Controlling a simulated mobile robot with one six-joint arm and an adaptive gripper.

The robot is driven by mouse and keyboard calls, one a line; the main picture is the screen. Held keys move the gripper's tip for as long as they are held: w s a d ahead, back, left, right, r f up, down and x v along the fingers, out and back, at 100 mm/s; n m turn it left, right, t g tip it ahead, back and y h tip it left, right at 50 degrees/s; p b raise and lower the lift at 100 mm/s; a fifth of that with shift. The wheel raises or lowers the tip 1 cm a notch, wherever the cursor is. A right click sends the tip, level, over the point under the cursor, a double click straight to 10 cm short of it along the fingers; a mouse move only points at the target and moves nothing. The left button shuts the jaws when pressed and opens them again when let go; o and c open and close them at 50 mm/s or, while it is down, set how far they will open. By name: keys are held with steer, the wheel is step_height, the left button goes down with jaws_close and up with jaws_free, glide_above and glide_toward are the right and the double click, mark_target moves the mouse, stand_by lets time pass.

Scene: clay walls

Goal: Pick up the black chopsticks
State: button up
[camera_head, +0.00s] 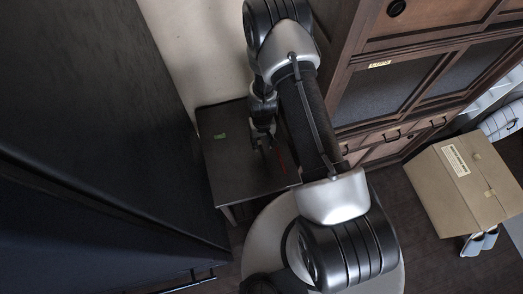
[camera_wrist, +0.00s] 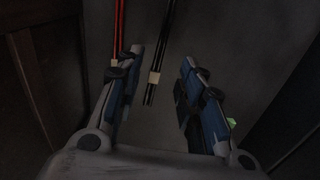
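The black chopsticks (camera_wrist: 166,45) lie as a thin dark pair with a pale band (camera_wrist: 154,77) near their lower end in the wrist view. They run up between the two fingers of my gripper (camera_wrist: 163,57), which is open with a wide gap. No finger visibly touches them. In the head view my gripper (camera_head: 262,139) is over the small dark table (camera_head: 226,170). I cannot make out the black chopsticks there. The height of the fingers above the tabletop is hard to tell.
A small green object (camera_head: 220,135) lies on the table's left part. A wooden cabinet (camera_head: 345,55) stands right, a dark tall panel (camera_head: 90,110) left. A cardboard box (camera_head: 440,190) sits farther right.

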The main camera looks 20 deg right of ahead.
mark_target(262, 152)
steer(key=shift+s+f+b, duration=0.15)
steer(key=shift+f+b, duration=0.9)
steer(key=shift+f, duration=2)
steer(key=shift+c, duration=0.2)
jaws_close()
